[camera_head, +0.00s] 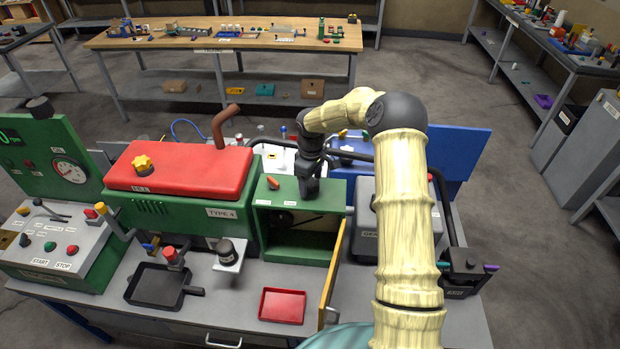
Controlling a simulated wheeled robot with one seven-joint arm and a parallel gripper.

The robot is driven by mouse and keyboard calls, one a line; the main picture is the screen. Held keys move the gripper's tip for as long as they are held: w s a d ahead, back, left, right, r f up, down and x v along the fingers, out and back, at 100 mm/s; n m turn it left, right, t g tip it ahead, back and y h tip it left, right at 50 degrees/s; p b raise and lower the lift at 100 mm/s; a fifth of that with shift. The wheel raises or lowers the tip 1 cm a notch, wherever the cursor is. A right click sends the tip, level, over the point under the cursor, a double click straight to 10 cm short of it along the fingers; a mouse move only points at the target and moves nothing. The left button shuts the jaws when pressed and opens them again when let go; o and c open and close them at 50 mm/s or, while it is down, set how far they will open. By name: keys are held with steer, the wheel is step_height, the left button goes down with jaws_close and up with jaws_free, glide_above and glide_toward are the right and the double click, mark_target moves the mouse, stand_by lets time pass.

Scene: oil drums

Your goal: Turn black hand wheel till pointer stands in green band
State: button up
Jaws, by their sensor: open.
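My gripper (309,192) points down at the top of the open green cabinet in the middle of the bench; its fingers are small and dark here. Inside this cabinet (262,222) is a dark round part (283,218) that may be the black hand wheel; shadow hides its detail. My gripper is above and to the right of it, apart from it. A round white gauge (69,170) with a red mark is on the green panel at the left. Its pointer and any green band are too small to read.
The cabinet's yellow door (336,268) stands open towards the front. A red tray (282,306), a black pan (156,286) and a red-topped machine (180,168) share the bench. A grey box (366,236) stands right of the cabinet, partly behind my arm.

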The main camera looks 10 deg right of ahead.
steer(key=shift+c, duration=0.2)
steer(key=c, duration=1)
steer(key=shift+o, duration=0.2)
steer(key=shift+m+b, duration=0.3)
steer(key=m+b, duration=0.2)
steer(key=m, duration=0.1)
steer(key=shift+w, duration=0.1)
steer(key=m+b, duration=0.1)
steer(key=m, duration=0.3)
steer(key=shift+m+b, duration=0.35)
steer(key=shift+m, duration=0.05)
steer(key=m, duration=0.3)
steer(key=shift+r+m+b, duration=0.1)
steer(key=shift+m+b, duration=0.3)
steer(key=shift+r+m, duration=0.1)
steer(key=shift+m, duration=2)
